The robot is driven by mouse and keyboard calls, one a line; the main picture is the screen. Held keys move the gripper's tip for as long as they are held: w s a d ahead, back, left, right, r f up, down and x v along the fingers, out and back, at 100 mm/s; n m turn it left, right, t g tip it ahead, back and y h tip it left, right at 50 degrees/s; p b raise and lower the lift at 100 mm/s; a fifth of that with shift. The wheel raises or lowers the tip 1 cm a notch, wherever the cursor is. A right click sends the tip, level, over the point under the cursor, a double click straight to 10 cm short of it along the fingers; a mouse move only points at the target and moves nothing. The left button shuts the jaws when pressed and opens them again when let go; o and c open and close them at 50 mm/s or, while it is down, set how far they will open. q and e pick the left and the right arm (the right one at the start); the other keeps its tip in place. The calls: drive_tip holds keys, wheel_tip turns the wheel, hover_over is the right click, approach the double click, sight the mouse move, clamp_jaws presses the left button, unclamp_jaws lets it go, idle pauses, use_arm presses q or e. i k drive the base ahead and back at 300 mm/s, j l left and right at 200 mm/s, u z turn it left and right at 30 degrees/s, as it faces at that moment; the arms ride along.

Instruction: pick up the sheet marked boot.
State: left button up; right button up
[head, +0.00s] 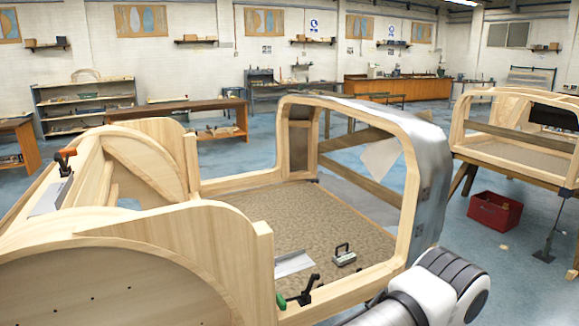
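No marking that reads boot can be made out on any sheet. A small light grey sheet (294,264) lies inside the near wooden bodyframe, by its lower rail. A pale sheet (381,161) shows tilted through the frame's rear opening. Another grey sheet (50,195) is at the left on the frame, below an orange-and-black clamp (65,160). A curved silvery metal skin covers the frame's right end (430,165). Part of my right arm enters at the bottom right, in front of the frame, but its gripper is not visible. My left gripper is not in view.
The near wooden bodyframe (265,250) fills the foreground. A handled metal tool (343,256) and a green-and-black clamp (300,294) are at its lower rail. A second bodyframe (515,155) and a red crate (495,211) stand at right. Blue floor behind is partly clear.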

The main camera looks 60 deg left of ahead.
sight(52, 198)
drive_tip(key=i+u, duration=0.1)
drive_tip(key=u, duration=0.85)
drive_tip(key=i+l+u, duration=0.1)
drive_tip(key=u, duration=0.35)
drive_tip(key=l+u, duration=0.15)
drive_tip(key=u, duration=0.35)
drive_tip(key=i+l+u, duration=0.1)
drive_tip(key=u, duration=0.35)
drive_tip(key=l+u, duration=0.15)
drive_tip(key=u, duration=0.35)
drive_tip(key=l+u, duration=0.1)
drive_tip(key=u, duration=0.35)
